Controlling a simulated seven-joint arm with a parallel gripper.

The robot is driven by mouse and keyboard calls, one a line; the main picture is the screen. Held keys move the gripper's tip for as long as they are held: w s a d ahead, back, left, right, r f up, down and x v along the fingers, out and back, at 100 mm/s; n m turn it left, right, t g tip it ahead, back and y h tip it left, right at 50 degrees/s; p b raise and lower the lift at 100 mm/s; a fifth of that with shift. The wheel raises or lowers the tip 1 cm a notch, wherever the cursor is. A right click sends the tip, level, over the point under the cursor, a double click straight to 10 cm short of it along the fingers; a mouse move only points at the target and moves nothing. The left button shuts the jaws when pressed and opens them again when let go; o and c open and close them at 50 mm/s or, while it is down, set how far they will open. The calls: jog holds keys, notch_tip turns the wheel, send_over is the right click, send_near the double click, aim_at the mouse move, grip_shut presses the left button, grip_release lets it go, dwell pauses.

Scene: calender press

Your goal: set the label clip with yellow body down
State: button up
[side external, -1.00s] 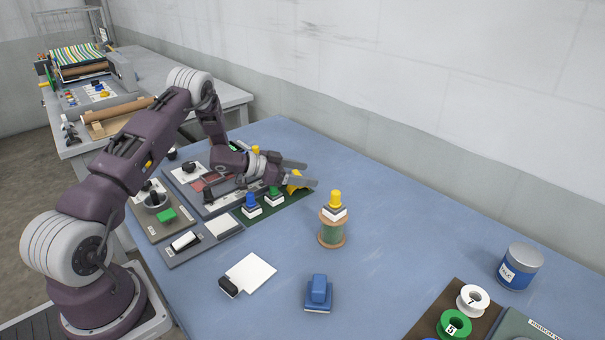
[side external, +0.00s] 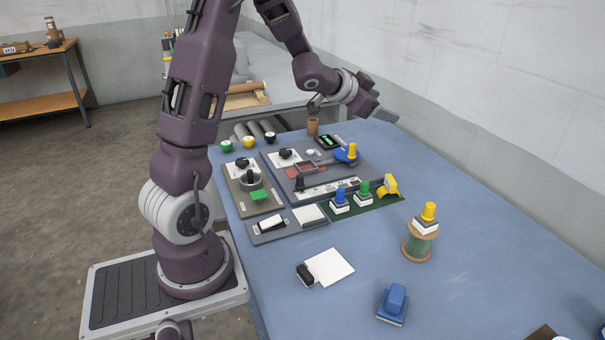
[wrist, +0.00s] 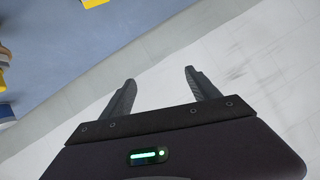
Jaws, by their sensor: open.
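A yellow piece with a pale face, which I take to be the label clip with yellow body (side external: 389,185), sits at the right end of the green mat (side external: 375,203). It stands beside a green-handled piece (side external: 364,192) and a blue-handled piece (side external: 340,200). Another yellow-topped piece with a white base (side external: 427,217) stands tilted on a spool (side external: 417,245). My gripper (side external: 376,98) is raised above the table's far end, well away from the clip. In the wrist view my gripper (wrist: 156,76) is open with nothing between its fingers. A yellow patch shows there at the top edge.
A grey panel (side external: 325,172) with small tools lies left of the mat. A white card with a black end (side external: 327,267) and a blue block (side external: 394,302) lie in front. The wall stands close behind my gripper. The table's right side is largely clear.

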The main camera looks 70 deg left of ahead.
jog(key=s+d+r+n+g+y, duration=0.1)
jog(key=s+d+r+y, duration=0.1)
jog(key=s+d+r, duration=0.3)
jog(key=s+d+g+h, duration=0.1)
jog(key=s+d+g, duration=0.1)
jog(key=s+d, duration=0.4)
jog(key=s+d+f+g+h, duration=0.1)
jog(key=s+d, duration=0.5)
jog(key=s, duration=0.6)
jog(key=s+d+f+n+g+h, duration=0.1)
jog(key=s+d+g+h, duration=0.1)
jog(key=s+d, duration=0.4)
jog(key=s, duration=0.4)
jog(key=shift+d+f+g+h, duration=0.25)
jog(key=shift+d+g+h, duration=0.05)
jog(key=shift+g, duration=0.1)
